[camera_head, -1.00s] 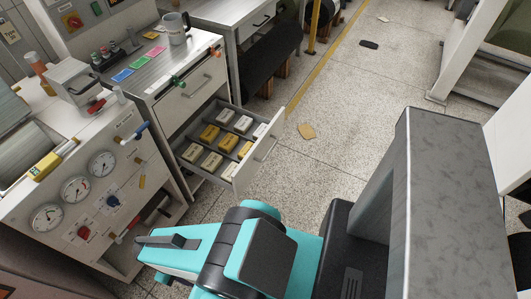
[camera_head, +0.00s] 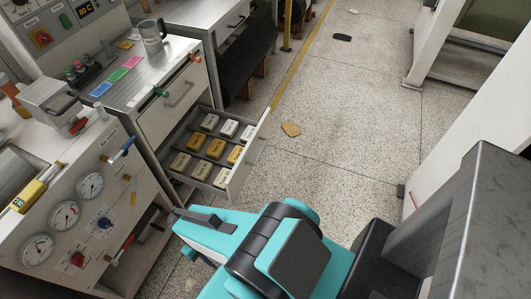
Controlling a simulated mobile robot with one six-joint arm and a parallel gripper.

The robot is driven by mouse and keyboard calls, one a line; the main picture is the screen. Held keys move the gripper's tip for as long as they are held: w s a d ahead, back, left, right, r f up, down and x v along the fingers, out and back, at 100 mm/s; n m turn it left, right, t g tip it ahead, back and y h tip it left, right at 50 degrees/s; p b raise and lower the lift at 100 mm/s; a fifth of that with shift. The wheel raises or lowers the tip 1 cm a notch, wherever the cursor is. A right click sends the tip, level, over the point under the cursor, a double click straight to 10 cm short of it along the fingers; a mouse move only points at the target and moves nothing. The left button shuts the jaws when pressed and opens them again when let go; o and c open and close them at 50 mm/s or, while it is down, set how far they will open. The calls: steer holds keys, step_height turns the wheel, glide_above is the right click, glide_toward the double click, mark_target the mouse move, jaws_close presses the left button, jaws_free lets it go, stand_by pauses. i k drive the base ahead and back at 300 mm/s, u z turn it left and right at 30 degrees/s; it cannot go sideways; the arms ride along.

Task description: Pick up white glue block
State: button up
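Small blocks lie in rows in an open drawer (camera_head: 221,191) left of the centre. The middle row is yellow (camera_head: 215,148) and the front row is cream or tan (camera_head: 201,169). The labels are too small to read. My teal and black arm is in the foreground, below and right of the drawer, apart from the blocks.
The drawer front (camera_head: 250,153) stands out into the aisle. A gauge panel (camera_head: 65,214) is at the left, and a cabinet top with a mug (camera_head: 152,33) is behind the drawer. A tan scrap (camera_head: 291,129) lies on the otherwise mostly clear floor.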

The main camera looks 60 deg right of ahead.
mark_target(244, 138)
steer(key=u, duration=0.7)
steer(key=k, duration=0.1)
steer(key=z, duration=2.3)
steer(key=k, duration=0.95)
steer(key=u, duration=0.15)
steer(key=i, duration=0.75)
steer(key=z, duration=0.05)
